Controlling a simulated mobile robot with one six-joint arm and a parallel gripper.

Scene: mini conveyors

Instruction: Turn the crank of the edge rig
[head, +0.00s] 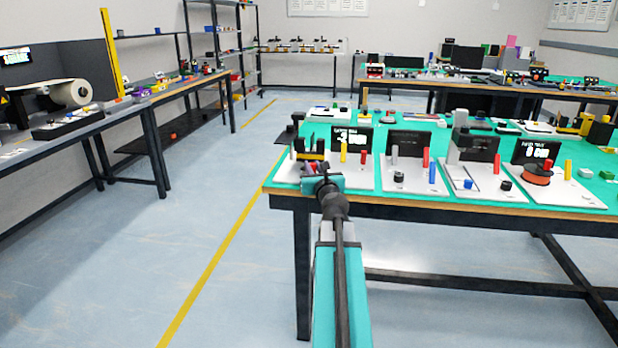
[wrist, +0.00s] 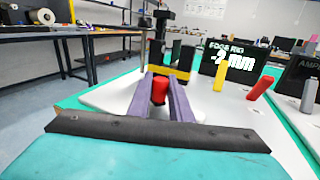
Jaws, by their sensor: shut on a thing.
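The edge rig's dark display (head: 351,140) stands at the near left corner of the green bench; in the wrist view the display (wrist: 232,60) is titled EDGE RIG and seems to read -2 mm. The rig's white base plate (wrist: 110,97) lies under my gripper. My gripper (wrist: 161,82) is shut on the red crank handle (wrist: 159,92), which stands upright between the two fingers. In the head view my gripper (head: 313,168) is at the rig's front left, and my arm hides part of the crank.
Behind the handle are a black post with a yellow band (wrist: 170,72). A yellow peg (wrist: 220,77) and a tilted red peg (wrist: 261,88) stand to the right. Neighbouring rigs (head: 412,175) line the bench's front edge. Open floor (head: 200,230) lies to the left.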

